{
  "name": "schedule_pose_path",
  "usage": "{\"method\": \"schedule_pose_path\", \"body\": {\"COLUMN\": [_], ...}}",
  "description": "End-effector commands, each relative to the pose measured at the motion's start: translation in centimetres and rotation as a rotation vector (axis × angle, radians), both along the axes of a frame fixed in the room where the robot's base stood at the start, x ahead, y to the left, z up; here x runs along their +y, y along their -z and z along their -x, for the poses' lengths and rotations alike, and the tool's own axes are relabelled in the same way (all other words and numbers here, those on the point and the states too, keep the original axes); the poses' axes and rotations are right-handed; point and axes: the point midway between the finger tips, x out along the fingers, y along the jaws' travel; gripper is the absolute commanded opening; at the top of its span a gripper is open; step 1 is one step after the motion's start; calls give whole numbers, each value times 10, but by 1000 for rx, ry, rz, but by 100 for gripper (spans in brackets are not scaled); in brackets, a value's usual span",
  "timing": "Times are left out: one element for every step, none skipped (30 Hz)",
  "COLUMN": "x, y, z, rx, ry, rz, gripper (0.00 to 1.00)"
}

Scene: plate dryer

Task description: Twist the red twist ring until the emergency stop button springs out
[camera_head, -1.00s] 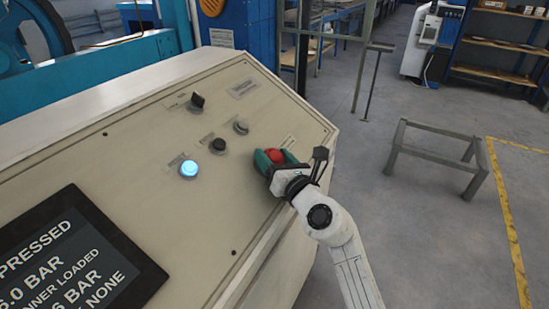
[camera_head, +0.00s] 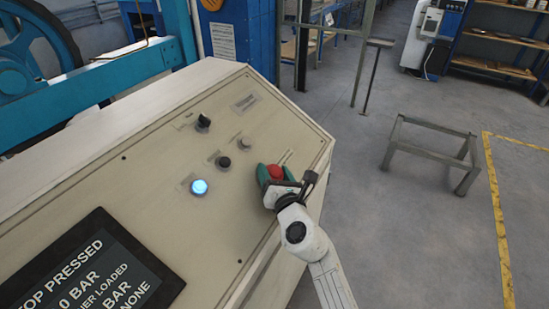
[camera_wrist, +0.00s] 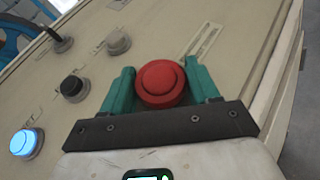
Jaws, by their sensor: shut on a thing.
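The red twist ring (camera_wrist: 162,101) of the emergency stop button sits on the sloped beige panel, with the round red button face (camera_wrist: 160,77) in its middle. In the head view the red button (camera_head: 275,172) is at the panel's right side. My gripper (camera_wrist: 160,85) has its two green fingers on either side of the ring, shut on it. In the head view my gripper (camera_head: 276,175) reaches the button from the lower right.
A lit blue button (camera_head: 199,187), a black knob (camera_head: 223,162), a grey button (camera_head: 244,143) and a black selector switch (camera_head: 203,122) stand left of the ring. A dark display (camera_head: 88,268) reads partly "TOP PRESSED". A metal frame (camera_head: 430,150) stands on the open floor at right.

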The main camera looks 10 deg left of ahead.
Motion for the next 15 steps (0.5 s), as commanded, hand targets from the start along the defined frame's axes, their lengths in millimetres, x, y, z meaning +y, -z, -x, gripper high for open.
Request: {"method": "schedule_pose_path", "body": {"x": [2,2,2,1,1,1,1,1,1,1,1,1,1,1,1], "y": [-8,-7,-7,-7,-7,-7,-7,-7,-7,-7,-6,-6,-6,-6,-5], "z": [1,1,1,1,1,1,1,1,1,1,1,1,1,1,1], "rx": [15,22,30,36,42,50,56,61,71,77,83,92,98,104,114], "ry": [15,27,42,54,67,82,93,106,122,133,146,162,173,185,201], "rz": [-3,-5,-8,-9,-12,-14,-16,-18,-22,-25,-26,-31,-32,-35,-38], "gripper": [30,30,30,30,30,30,30,30,30,30,30,30,30,30,30]}}
